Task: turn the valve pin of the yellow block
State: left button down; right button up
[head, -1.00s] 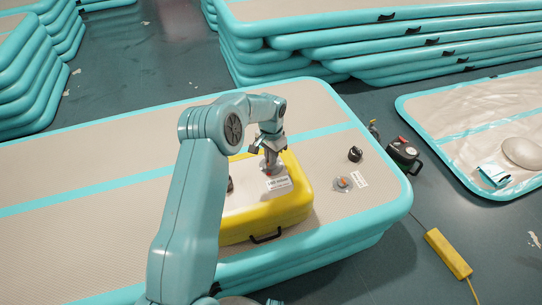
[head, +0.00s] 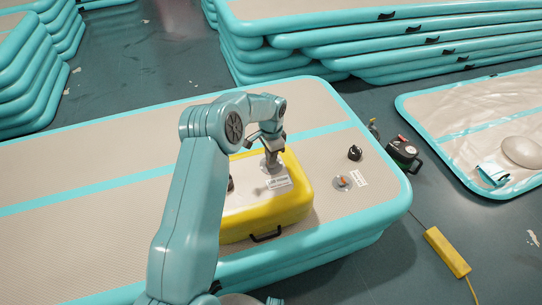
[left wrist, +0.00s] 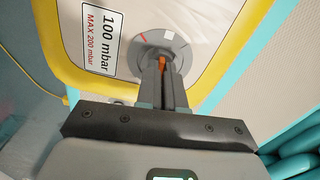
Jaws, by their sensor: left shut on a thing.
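The yellow block (head: 296,204) has a pale top and lies on a blue-edged inflatable track. It also shows in the left wrist view (left wrist: 58,62), with its round grey valve plate (left wrist: 145,52) and a red mark on the plate. The orange valve pin (left wrist: 162,62) stands at the plate's middle, between my left gripper's fingers. My left gripper (head: 271,163) comes down from above onto the valve and is shut on the pin; it also shows in the left wrist view (left wrist: 162,76). In the head view the fingers hide the pin. My right gripper is not in view.
A pressure label (left wrist: 97,42) lies beside the valve. Another valve with an orange pin (head: 343,182) and a small black cap (head: 355,153) are on the track to the right. A black pump (head: 402,150) and a yellow box (head: 447,252) are on the floor.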

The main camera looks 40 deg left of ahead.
pick_arm(q)
jog(key=c, duration=1.3)
grip_release()
jog(key=shift+o, duration=0.2)
jog(key=shift+r, duration=0.1)
notch_tip(320, 180, up, 16)
jog(key=p, duration=0.2)
jog(key=shift+r+p, duration=0.15)
jog(key=shift+p, duration=0.25)
